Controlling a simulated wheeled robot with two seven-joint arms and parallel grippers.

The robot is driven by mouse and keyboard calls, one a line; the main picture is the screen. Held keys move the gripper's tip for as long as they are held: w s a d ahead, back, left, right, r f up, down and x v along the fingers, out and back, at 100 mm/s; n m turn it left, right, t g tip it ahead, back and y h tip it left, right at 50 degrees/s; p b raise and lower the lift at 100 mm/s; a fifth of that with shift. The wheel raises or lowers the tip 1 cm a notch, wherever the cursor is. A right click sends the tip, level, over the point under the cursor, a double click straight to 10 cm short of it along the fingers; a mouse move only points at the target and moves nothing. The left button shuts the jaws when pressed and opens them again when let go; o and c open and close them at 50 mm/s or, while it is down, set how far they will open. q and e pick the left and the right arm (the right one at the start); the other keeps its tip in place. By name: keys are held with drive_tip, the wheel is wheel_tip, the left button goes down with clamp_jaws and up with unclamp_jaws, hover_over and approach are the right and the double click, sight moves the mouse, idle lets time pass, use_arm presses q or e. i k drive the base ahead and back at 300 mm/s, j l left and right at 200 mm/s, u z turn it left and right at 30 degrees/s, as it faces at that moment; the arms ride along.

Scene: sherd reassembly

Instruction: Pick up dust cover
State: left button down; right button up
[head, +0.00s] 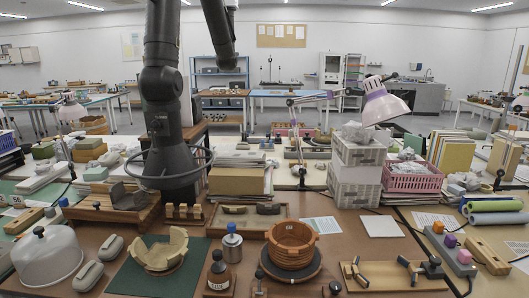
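The dust cover (46,260) is a pale, cloudy dome with a small black knob on top. It stands upright at the left front of the bench, in the head view. Its left edge is close to the picture's edge. Neither of my grippers shows in this view, and nothing is seen touching the cover.
Grey rounded blocks (88,276) lie just right of the cover. A partly rebuilt pot (160,252) stands on a green mat (130,278). A dark jointed arm with a ring (168,110) hangs over a wooden stand (88,213). A banded pot (291,244) stands at front centre.

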sight(47, 256)
drive_tip(key=u, duration=1.45)
drive_tip(key=i+u, duration=0.15)
drive_tip(key=i, duration=0.3)
